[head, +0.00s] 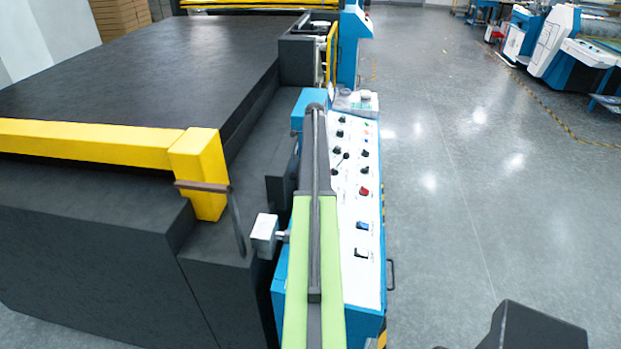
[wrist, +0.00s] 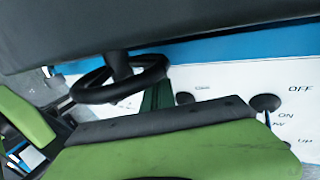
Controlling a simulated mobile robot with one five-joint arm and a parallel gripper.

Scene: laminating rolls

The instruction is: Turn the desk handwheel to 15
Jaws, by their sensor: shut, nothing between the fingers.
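The desk handwheel (wrist: 120,82) is a small black ring on a short dark hub, seen at a slant in the left half of the wrist view. It does not show clearly in the head view, where my green arm covers part of the control desk (head: 355,270). My gripper (wrist: 157,97) is shut and empty, close to the right side of the wheel in the wrist view. Its fingertips are not distinct, and I cannot tell whether they touch the rim. No scale or pointer reading for the wheel can be made out.
The white desk top carries several black knobs and a red button (head: 364,191). Left of it are a grey block (head: 265,234), a crank (head: 238,222) and a large dark machine bed (head: 150,65) with a yellow bar (head: 90,140). The floor (head: 450,160) to the right is open.

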